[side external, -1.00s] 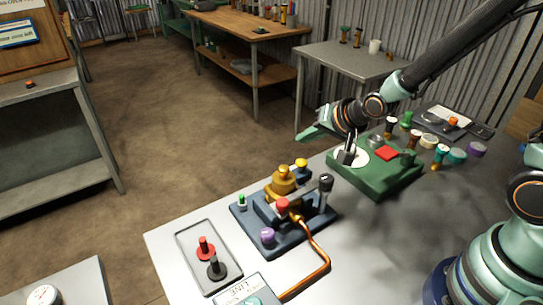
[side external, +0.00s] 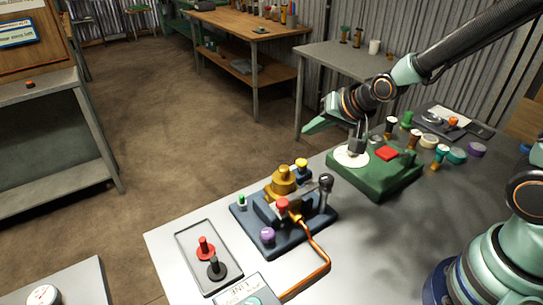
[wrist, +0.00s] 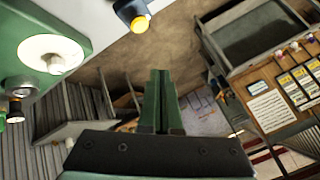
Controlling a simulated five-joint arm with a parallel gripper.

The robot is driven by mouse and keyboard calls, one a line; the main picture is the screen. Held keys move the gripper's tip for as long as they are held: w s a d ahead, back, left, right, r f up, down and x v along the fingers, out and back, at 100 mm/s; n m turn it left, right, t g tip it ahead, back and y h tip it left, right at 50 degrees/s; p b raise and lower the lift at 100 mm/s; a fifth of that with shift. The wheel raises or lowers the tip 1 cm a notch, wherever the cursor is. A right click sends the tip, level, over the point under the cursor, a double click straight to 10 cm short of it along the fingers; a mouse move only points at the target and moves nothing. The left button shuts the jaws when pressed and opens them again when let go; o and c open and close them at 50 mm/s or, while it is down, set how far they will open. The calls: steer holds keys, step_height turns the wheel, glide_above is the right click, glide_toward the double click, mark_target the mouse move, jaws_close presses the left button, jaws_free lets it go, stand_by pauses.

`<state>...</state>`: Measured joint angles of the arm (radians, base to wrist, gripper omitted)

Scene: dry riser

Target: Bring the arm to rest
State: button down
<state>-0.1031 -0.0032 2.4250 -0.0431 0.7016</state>
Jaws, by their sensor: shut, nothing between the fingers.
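My gripper (side external: 322,124) is raised above the back edge of the grey table, near the green box with the white disc. In the side view its fingers point left and a little down. In the wrist view its green fingers (wrist: 158,90) lie together, with nothing between them. My arm reaches in from the upper right. The gripper touches nothing that I can see.
Close by is the green box (side external: 377,180) with a white disc and red pad. In front stands the blue base (side external: 262,238) with brass and coloured knobs and an orange pipe (side external: 322,262). A grey tray (side external: 190,250) holds red and black pieces. Several coloured knobs stand at right.

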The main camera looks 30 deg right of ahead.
steer(key=s+d+r+n+g, duration=0.1)
steer(key=s+d+r+n, duration=0.1)
steer(key=s, duration=0.5)
steer(key=s+d+r+n+g+h, duration=0.1)
steer(key=s+d+r+n+g, duration=0.1)
steer(key=s+r+n, duration=0.2)
steer(key=s+r, duration=0.3)
steer(key=shift+d+r+n, duration=0.2)
steer(key=shift+n, duration=0.2)
